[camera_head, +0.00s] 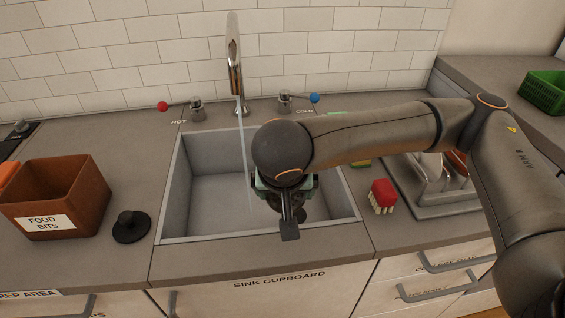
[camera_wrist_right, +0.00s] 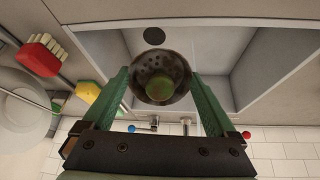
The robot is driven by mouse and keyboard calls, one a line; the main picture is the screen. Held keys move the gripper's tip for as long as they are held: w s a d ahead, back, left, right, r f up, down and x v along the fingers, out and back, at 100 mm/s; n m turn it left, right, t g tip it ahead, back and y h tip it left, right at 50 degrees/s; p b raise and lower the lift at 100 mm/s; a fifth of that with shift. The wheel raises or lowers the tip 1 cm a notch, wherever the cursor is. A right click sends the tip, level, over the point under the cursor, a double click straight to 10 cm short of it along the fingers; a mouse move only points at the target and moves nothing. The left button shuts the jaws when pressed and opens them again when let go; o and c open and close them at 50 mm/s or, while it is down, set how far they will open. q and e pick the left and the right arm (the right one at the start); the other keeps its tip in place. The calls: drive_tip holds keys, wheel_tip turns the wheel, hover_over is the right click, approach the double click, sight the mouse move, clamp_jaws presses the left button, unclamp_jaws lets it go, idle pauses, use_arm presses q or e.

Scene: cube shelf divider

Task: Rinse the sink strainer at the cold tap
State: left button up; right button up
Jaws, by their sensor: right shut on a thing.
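My right gripper (camera_head: 287,193) is over the sink (camera_head: 205,208), its fingers pointing down. In the right wrist view its two green fingers (camera_wrist_right: 160,76) are shut on the sink strainer (camera_wrist_right: 148,68), a dark round metal cup with a green lump in the middle. In the head view my arm and gripper mostly hide the strainer. Water (camera_head: 244,150) runs from the tap (camera_head: 235,65) into the sink, left of my gripper; I see no contact with the strainer. The cold knob (camera_head: 285,103) has a blue ball (camera_head: 314,98) beside it. My left gripper is not in view.
A brown food bits bin (camera_head: 75,190) and a black plug-like piece (camera_head: 131,226) stand left of the sink. The hot knob (camera_head: 197,110) is left of the tap. A red brush (camera_head: 383,193) and a dish rack (camera_head: 445,207) are to the right. The drain (camera_wrist_right: 154,36) is uncovered.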

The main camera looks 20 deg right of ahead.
drive_tip(key=r+m+h, duration=0.1)
drive_tip(key=r+m, duration=0.1)
drive_tip(key=w+r+m+g, duration=0.1)
drive_tip(key=r+m, duration=0.1)
drive_tip(key=m, duration=0.1)
drive_tip(key=shift+g+h, duration=0.3)
drive_tip(key=shift+h, duration=0.1)
drive_tip(key=shift+r+m+g, duration=0.3)
drive_tip(key=shift+r+m, duration=0.2)
drive_tip(key=shift+m, duration=0.1)
drive_tip(key=w+a+f+p, duration=0.1)
drive_tip(key=w+f, duration=0.1)
drive_tip(key=w, duration=1.1)
drive_tip(key=shift+w+a+f, duration=0.3)
drive_tip(key=shift+w+f, duration=0.1)
drive_tip(key=shift+d, duration=0.2)
drive_tip(key=shift+d, duration=0.4)
drive_tip(key=shift+s, duration=0.1)
